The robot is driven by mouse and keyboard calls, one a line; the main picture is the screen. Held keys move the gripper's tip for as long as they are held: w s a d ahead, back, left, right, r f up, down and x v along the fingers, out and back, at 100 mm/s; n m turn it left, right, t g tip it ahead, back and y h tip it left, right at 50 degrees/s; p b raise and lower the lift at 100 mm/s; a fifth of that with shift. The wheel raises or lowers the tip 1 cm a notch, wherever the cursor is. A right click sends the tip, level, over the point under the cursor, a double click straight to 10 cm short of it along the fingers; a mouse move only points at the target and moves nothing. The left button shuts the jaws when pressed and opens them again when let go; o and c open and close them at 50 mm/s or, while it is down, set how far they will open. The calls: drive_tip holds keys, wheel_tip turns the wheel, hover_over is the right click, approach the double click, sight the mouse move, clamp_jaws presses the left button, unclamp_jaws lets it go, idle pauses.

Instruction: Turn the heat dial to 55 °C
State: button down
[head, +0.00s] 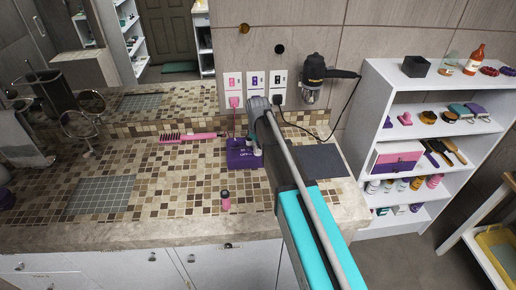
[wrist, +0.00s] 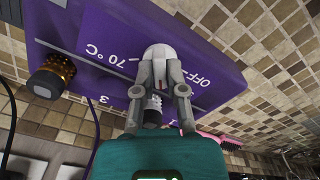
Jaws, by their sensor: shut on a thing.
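The purple heater box (head: 240,156) stands on the tiled counter, partly behind my arm in the head view. In the wrist view the box (wrist: 110,25) fills the upper part, with white marks reading "70 °C" and "OFF". The heat dial (wrist: 157,52) is a pale, rounded knob on its face. My gripper (wrist: 159,66) is shut on the dial, one finger on each side. In the head view my fingers are hidden or too small to tell.
A black and amber knob (wrist: 52,76) sits left of the dial. A pink brush (head: 187,137) lies left of the box, and a small pink bottle (head: 226,201) stands in front. A hair dryer (head: 313,75) hangs on the wall with its cord trailing. White shelves (head: 366,130) stand right.

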idle(0.4)
drive_tip(key=c, duration=0.7)
unclamp_jaws()
drive_tip(key=shift+n, duration=0.3)
